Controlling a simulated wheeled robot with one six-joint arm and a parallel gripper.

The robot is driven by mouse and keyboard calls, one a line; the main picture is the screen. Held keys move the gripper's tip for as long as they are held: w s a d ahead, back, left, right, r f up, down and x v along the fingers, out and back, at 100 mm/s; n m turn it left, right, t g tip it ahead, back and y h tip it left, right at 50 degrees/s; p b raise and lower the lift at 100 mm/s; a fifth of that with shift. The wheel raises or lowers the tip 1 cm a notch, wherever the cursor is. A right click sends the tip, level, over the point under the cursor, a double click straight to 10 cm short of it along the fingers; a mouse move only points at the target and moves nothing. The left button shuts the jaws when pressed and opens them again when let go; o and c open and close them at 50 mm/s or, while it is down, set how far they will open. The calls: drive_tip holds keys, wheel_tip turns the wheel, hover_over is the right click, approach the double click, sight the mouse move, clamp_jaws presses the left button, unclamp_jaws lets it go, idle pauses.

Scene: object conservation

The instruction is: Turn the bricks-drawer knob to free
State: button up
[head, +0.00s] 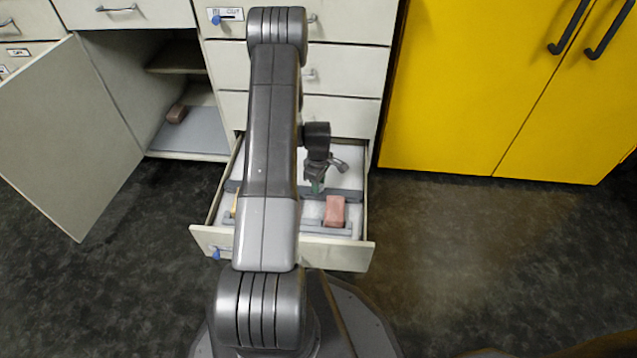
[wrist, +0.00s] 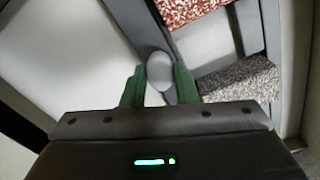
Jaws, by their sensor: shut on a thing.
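The bricks drawer (head: 330,253) is pulled open below my arm, with a reddish brick (head: 334,207) inside. My gripper (head: 316,187) is down in the drawer, behind and left of that brick. My arm hides the drawer's left middle in the head view. I cannot tell which way the knob is turned.
A reddish speckled surface (wrist: 196,10) and a grey speckled block (wrist: 238,78) lie close right of the fingers. An open cabinet door (head: 65,130) stands at left, with a brown block (head: 176,113) inside the cabinet. Yellow cabinets (head: 490,90) are at right. Floor at right is clear.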

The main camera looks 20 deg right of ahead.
drive_tip(key=shift+n, duration=2.3)
drive_tip(key=o, duration=1)
wheel_tip(320, 180, up, 14)
drive_tip(key=p, duration=0.4)
drive_tip(key=shift+f, duration=0.1)
